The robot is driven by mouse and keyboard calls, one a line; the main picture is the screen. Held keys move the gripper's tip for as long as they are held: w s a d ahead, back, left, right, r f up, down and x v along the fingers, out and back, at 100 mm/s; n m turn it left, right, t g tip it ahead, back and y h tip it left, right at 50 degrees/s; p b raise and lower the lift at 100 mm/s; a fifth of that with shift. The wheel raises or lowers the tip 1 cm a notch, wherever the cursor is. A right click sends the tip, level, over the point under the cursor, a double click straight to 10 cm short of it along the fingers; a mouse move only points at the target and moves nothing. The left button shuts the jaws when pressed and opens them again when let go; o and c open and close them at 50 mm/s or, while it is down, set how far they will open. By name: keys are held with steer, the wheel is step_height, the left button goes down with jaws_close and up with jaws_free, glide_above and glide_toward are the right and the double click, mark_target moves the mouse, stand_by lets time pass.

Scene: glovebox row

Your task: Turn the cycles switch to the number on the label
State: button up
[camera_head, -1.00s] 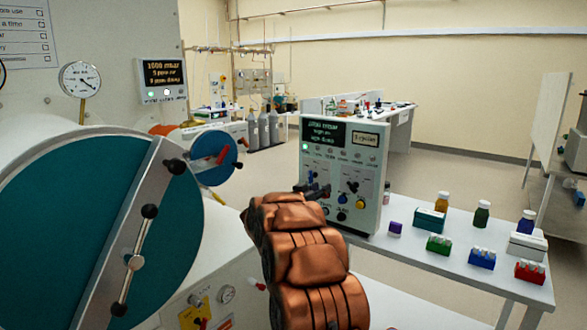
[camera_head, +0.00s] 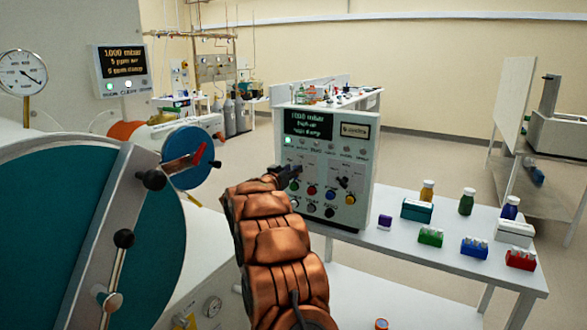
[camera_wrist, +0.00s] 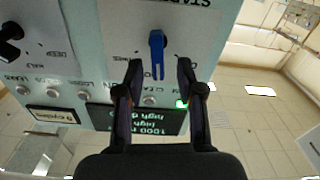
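The control box (camera_head: 300,225) stands upright at the left end of the white table, with a dark display (camera_head: 308,125) and a small framed cycles label (camera_head: 355,130). The label also shows upside down in the wrist view (camera_wrist: 50,116); its number is too small to read surely. My gripper (camera_wrist: 160,68) is open in front of the box, its fingers either side of a blue switch handle (camera_wrist: 157,50), with gaps visible. Whether this is the cycles switch is unclear. A black knob (camera_wrist: 10,40) sits at the left of the wrist view; it shows in the head view (camera_head: 343,183).
Bottles and coloured racks stand on the white table (camera_head: 400,255) to the right of the box. A glovebox with a round teal door (camera_head: 40,230) and protruding handles is close on the left. Several coloured buttons (camera_head: 312,190) lie below the switches on the box.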

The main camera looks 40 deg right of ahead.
steer(key=shift+x, duration=0.8)
steer(key=shift+s, duration=0.1)
steer(key=shift+c, duration=0.4)
jaws_close()
steer(key=shift+a, duration=0.1)
